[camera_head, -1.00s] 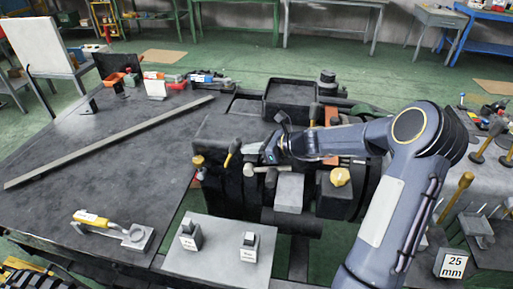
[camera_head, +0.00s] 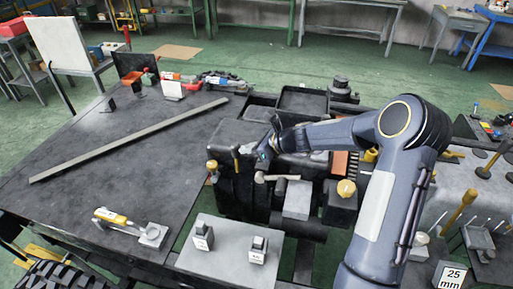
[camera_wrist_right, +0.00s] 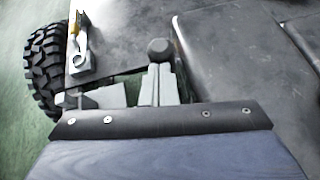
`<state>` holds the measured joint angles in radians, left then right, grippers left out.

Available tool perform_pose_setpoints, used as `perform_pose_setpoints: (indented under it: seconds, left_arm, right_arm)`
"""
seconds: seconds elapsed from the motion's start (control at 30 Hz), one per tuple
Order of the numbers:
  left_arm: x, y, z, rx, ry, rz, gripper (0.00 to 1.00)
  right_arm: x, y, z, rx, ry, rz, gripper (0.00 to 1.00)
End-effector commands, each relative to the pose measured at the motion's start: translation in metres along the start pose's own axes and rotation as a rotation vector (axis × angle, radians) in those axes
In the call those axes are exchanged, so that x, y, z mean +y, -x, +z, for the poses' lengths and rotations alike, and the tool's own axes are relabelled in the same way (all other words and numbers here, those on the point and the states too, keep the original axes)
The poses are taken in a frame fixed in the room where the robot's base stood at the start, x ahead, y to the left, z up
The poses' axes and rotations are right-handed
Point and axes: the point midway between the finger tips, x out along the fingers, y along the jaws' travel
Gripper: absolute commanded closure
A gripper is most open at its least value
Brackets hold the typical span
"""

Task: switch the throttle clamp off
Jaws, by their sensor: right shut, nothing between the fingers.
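A clamp with a yellow handle (camera_head: 118,218) sits near the front edge of the dark table; I take it for the throttle clamp. Its handle lies low, pointing left, and its grey base block (camera_head: 153,236) is at the right. It also shows top left in the right wrist view (camera_wrist_right: 80,45). My right gripper (camera_head: 264,157) is over the dark machine, well apart from the clamp, shut and empty. A dark round knob (camera_wrist_right: 158,50) shows just beyond its grey fingers (camera_wrist_right: 150,92); I cannot tell whether they touch. My left gripper is not in view.
A pale plate (camera_head: 228,255) carries two small labelled black switches (camera_head: 203,236). A pale-ended lever (camera_head: 262,178), a yellow knob (camera_head: 346,188) and upright handles stand on the machine. A long bar (camera_head: 130,140) crosses the table. Table between bar and clamp is clear.

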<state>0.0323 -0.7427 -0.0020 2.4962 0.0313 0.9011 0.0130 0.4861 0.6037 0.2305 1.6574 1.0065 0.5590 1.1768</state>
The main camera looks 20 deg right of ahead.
Motion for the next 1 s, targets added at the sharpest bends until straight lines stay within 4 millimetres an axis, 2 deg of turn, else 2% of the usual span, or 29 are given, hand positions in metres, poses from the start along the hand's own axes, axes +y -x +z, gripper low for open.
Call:
perform_pose_setpoints:
  seconds: [0.2,0.5,1.0]
  left_arm:
    - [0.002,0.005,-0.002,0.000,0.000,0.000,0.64]
    - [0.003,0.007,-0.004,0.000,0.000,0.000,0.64]
    - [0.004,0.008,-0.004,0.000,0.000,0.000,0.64]
  right_arm:
    - [0.006,-0.018,0.018,-0.002,0.000,0.003,1.00]
    - [0.009,-0.036,0.029,-0.001,0.000,0.001,1.00]
    - [0.013,-0.046,0.034,-0.005,0.000,0.005,1.00]
